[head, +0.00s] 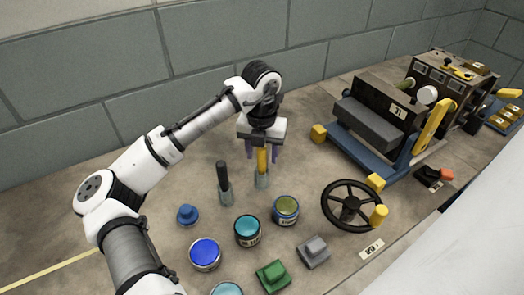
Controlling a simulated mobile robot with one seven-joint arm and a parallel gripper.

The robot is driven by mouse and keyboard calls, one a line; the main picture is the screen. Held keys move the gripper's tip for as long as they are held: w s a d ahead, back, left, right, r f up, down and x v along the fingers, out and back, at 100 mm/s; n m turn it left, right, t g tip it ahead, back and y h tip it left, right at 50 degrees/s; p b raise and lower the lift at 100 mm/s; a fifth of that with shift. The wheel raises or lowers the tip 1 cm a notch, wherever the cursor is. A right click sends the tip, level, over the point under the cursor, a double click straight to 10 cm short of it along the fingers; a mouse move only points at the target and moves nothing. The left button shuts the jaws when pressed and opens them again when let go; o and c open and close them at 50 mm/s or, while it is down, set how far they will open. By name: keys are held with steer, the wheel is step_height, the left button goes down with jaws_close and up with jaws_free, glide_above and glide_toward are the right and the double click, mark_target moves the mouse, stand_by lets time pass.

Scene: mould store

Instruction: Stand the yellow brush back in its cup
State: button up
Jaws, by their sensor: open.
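The yellow brush (263,162) stands upright, its lower end inside a small grey-green cup (261,182) on the bench. My gripper (262,155) is above the cup, pointing down. Its two purple fingers are open on either side of the brush's upper part. The top of the brush is hidden by the gripper body. At this size I cannot tell whether a finger touches the brush.
A similar cup holds a black-handled brush (223,177) just left. Paint tins (286,210), a blue knob (187,214), green (273,276) and grey blocks (314,252) stand in front. A handwheel (352,206) and blue-framed machine (372,150) are on the right.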

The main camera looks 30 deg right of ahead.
step_height(320, 180, up, 14)
stand_by(0.6)
steer(key=shift+s+a, duration=0.1)
stand_by(0.7)
